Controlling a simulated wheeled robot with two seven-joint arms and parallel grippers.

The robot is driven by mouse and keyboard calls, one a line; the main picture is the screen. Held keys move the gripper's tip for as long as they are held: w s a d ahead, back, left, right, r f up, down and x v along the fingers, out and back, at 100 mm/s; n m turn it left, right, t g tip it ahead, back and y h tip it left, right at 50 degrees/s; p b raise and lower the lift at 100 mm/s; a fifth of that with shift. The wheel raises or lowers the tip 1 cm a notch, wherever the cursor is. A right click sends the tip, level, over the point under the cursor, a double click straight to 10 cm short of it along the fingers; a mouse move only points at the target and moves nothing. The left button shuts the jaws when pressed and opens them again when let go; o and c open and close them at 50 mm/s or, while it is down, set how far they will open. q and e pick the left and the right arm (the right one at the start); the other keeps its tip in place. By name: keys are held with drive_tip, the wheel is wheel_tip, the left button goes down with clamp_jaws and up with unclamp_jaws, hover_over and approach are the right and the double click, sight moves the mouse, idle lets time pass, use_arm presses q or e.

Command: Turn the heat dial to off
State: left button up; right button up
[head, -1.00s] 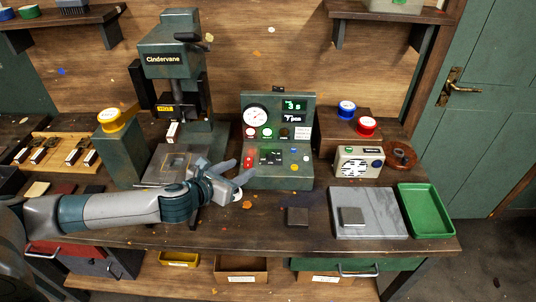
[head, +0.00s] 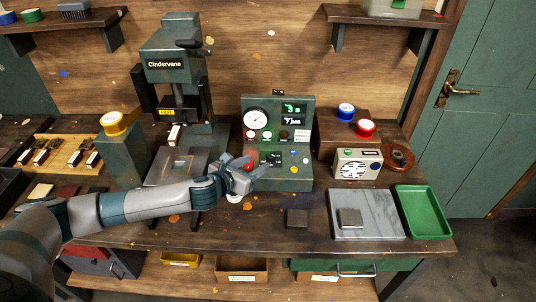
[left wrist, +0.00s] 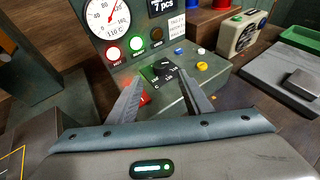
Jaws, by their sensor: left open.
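The heat dial (left wrist: 163,70) is a black round knob on a dark plate on the sloping lower panel of the green control box (head: 303,178). In the head view the dial (head: 272,158) is small, just beyond my gripper. My left gripper (head: 260,166) is open and empty in front of the box. In the left wrist view its two fingers (left wrist: 158,85) point at the panel, with the dial between and slightly beyond their tips. I cannot tell whether they touch it. A red button (left wrist: 144,98) is partly hidden by the left finger. My right gripper is not in view.
A round gauge (left wrist: 107,17) and lit buttons sit on the box's upright face. The Cindervane press (head: 170,65) stands to the left. A small radio-like box (head: 358,163), a grey slab (head: 375,225) and a green tray (head: 424,212) are at right.

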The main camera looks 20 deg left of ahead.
sight(270, 155)
use_arm(q)
drive_tip(key=p+x, duration=0.1)
drive_tip(key=x, duration=0.8)
drive_tip(key=shift+w+d+p, duration=0.1)
drive_tip(key=shift+w+p, duration=0.1)
drive_tip(key=shift+p, duration=0.2)
drive_tip(key=shift+c, duration=0.3)
drive_tip(key=c, duration=1)
